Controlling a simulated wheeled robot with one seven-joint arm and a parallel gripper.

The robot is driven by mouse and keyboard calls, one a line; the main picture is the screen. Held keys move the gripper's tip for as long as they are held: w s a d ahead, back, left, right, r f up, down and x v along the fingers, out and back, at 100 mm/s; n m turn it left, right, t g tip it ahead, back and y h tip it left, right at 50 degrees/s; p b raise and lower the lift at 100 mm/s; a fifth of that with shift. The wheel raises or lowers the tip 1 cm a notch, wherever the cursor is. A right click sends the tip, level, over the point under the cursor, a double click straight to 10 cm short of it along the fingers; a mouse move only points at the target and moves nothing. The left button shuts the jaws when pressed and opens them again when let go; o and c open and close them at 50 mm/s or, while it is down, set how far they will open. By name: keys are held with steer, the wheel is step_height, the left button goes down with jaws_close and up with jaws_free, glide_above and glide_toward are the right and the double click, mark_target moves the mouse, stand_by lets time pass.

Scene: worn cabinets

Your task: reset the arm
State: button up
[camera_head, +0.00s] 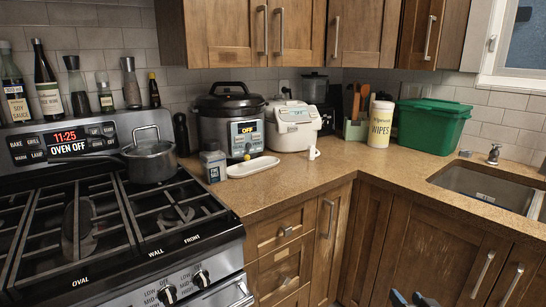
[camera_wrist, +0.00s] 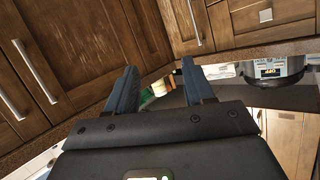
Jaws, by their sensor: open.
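My gripper (camera_head: 413,299) shows only as blue-grey fingertips at the bottom edge of the head view, in front of the lower cabinets right of the corner. In the wrist view, my gripper (camera_wrist: 157,88) has its two blue fingers spread wide apart. Nothing is held between them; small, distant counter items show through the gap. The fingers appear clear of the cabinets and counter. The rest of my arm is out of the head view.
A stove with a pot (camera_head: 149,160) is at left. The counter holds a pressure cooker (camera_head: 228,122), a white appliance (camera_head: 292,127), a wipes canister (camera_head: 380,125) and a green bin (camera_head: 428,128). A sink (camera_head: 485,187) is at right. Bare counter (camera_head: 385,165) lies before the canister.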

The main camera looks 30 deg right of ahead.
steer(key=s+a+f+n+y+b, duration=0.1)
steer(key=s+a, duration=0.2)
steer(key=a, duration=0.4)
steer(key=s+a+n+t+y, duration=0.1)
steer(key=s+a, duration=0.2)
steer(key=a, duration=0.3)
steer(key=s+a+f+n+y+b, duration=0.1)
steer(key=s+a, duration=0.2)
steer(key=a, duration=0.4)
steer(key=s+a+r+n+t+y+b, duration=0.1)
steer(key=s+a+r+n+y, duration=0.4)
steer(key=s+a+r, duration=0.6)
steer(key=s+a+n+t, duration=0.1)
steer(key=s, duration=0.2)
steer(key=shift+s+a+r, duration=0.15)
steer(key=shift+c, duration=0.4)
